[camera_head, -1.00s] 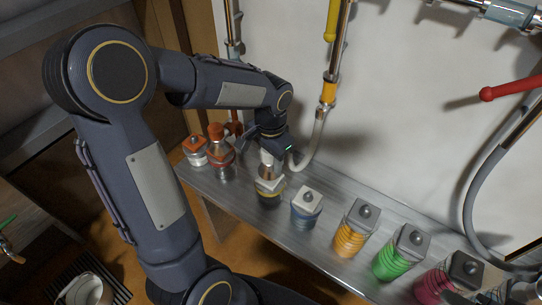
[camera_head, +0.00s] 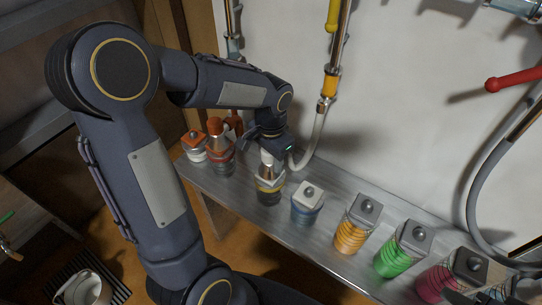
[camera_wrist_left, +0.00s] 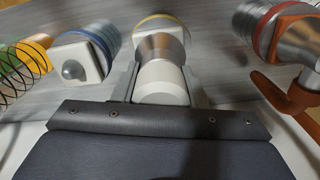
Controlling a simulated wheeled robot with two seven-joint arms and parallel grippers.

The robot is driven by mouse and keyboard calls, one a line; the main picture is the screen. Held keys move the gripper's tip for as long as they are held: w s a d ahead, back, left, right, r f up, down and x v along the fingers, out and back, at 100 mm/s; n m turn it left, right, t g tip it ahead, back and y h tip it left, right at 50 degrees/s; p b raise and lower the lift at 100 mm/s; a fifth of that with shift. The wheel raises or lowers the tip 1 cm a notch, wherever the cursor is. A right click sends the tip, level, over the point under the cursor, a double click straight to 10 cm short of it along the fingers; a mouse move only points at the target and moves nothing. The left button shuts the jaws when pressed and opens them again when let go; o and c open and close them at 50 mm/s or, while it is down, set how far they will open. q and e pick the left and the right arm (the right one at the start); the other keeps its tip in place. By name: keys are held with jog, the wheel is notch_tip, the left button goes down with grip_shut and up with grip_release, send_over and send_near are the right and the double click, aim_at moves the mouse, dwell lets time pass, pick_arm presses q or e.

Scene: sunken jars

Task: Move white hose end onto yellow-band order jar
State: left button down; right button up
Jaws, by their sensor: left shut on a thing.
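My left gripper (camera_head: 272,143) is shut on the white hose end (camera_head: 266,159), holding it over the yellow-band jar (camera_head: 270,186). The wrist view shows the white hose end (camera_wrist_left: 160,82) between the two fingers, its metal bell in line with the jar's pale square top and yellow band (camera_wrist_left: 160,17). The bell appears to meet the jar top, but I cannot tell whether it is seated. The pale hose (camera_head: 316,140) curves from the grip up to a wall pipe. A dark shape at the bottom right edge may be my right gripper (camera_head: 462,298); its jaws are unclear.
An orange-handled hose end (camera_head: 216,130) stands on a red-banded jar to the left, beside an orange-lidded jar (camera_head: 194,142). To the right are blue (camera_head: 307,203), orange (camera_head: 356,226), green (camera_head: 402,250) and dark-lidded pink (camera_head: 450,277) jars. A red lever (camera_head: 512,80) projects at right.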

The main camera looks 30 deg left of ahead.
pick_arm(q)
jog(key=shift+c, duration=1.5)
grip_release()
jog(key=shift+r, duration=0.1)
notch_tip(320, 180, up, 6)
jog(key=p, duration=0.5)
jog(key=shift+s, duration=0.1)
